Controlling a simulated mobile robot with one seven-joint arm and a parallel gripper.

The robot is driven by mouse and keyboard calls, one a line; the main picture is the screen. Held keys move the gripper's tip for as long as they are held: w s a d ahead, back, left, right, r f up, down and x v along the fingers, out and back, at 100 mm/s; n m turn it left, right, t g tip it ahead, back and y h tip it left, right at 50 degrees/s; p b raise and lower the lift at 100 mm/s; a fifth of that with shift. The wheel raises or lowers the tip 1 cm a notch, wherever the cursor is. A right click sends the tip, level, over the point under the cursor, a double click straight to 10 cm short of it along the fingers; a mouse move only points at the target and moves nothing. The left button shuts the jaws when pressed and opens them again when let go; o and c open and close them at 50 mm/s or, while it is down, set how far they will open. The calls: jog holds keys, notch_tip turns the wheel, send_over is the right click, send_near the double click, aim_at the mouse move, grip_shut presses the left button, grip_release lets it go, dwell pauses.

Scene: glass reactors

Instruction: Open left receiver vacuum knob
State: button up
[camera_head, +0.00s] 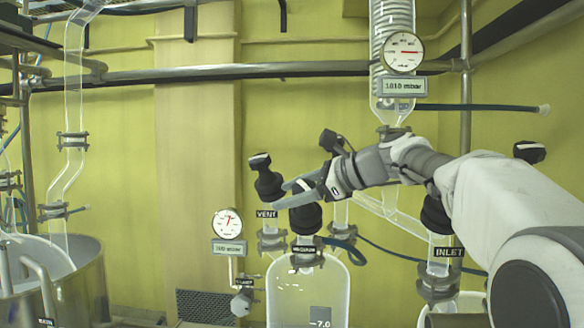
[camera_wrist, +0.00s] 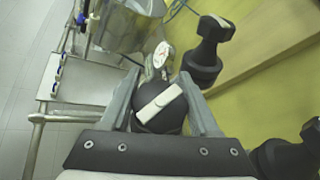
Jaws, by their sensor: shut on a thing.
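The black vacuum knob (camera_head: 305,220) stands on top of the glass receiver (camera_head: 310,290), above a small label reading "VACUUM" (camera_head: 304,249). My gripper (camera_head: 299,189) reaches in from the right and is shut on this knob, covering its top in the head view. In the wrist view the knob (camera_wrist: 150,118) sits between the two fingers of my gripper (camera_wrist: 160,82), one on each side. A white bar on its top runs diagonally between them.
The black vent knob (camera_head: 266,180) stands close on the left of my gripper and also shows in the wrist view (camera_wrist: 204,62). The inlet knob (camera_head: 436,216) is to the right, under my arm. A gauge (camera_head: 228,222) and a steel vessel (camera_head: 75,285) are further left.

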jog(key=n+g+p, duration=0.1)
jog(key=p, duration=0.3)
jog(key=n+g+h+p, duration=0.1)
jog(key=n+g+p, duration=0.1)
jog(key=p, duration=0.2)
jog(key=s+n+g+p, duration=0.1)
jog(key=n+g+p, duration=0.1)
jog(key=p, duration=0.3)
jog(key=shift+s+f, duration=0.1)
jog(key=shift+f, duration=0.2)
jog(key=shift+f+n+g+h+p, duration=0.2)
jog(key=shift+n+g+h+p, duration=0.1)
jog(key=shift+g+p, duration=0.1)
jog(key=o, duration=1.4)
jog(key=shift+d, duration=0.1)
jog(key=d, duration=0.8)
jog(key=d+b, duration=0.1)
jog(key=d, duration=0.4)
jog(key=shift+s+r, duration=0.2)
jog(key=shift+r, duration=0.2)
